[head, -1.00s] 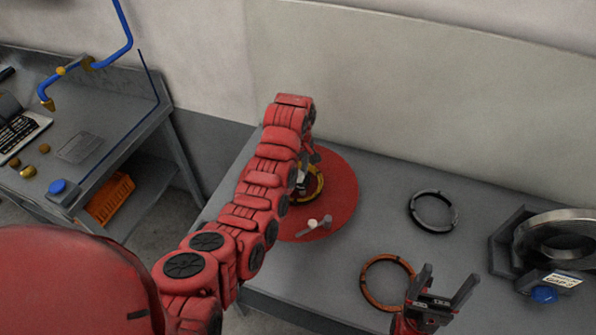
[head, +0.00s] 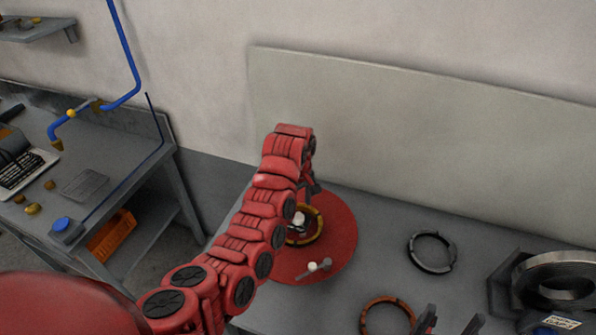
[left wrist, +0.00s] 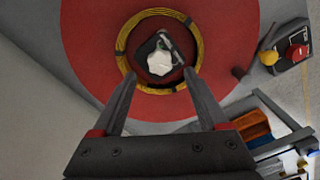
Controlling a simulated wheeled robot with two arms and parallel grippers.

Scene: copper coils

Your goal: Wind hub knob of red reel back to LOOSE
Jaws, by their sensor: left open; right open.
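The red reel (head: 340,235) lies flat on the grey table, a wide red disc with a yellow wire coil (head: 318,232) around its hub. The pale hub knob (head: 299,219) is partly behind my left arm in the head view. In the left wrist view the whitish knob (left wrist: 159,62) sits on a dark base inside the coil. No LOOSE mark is readable. My left gripper (left wrist: 156,78) is open above the reel, its fingers spread to either side of the knob's near side, apparently not touching it. My right gripper (head: 450,322) is open and empty at the bottom edge, partly cut off.
A small crank handle (head: 318,266) stands on the disc's front. A black ring (head: 432,252) and a copper ring (head: 386,303) lie to the right. A metal coil in a dark holder (head: 497,285) stands at far right. A pale panel (head: 400,130) backs the table.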

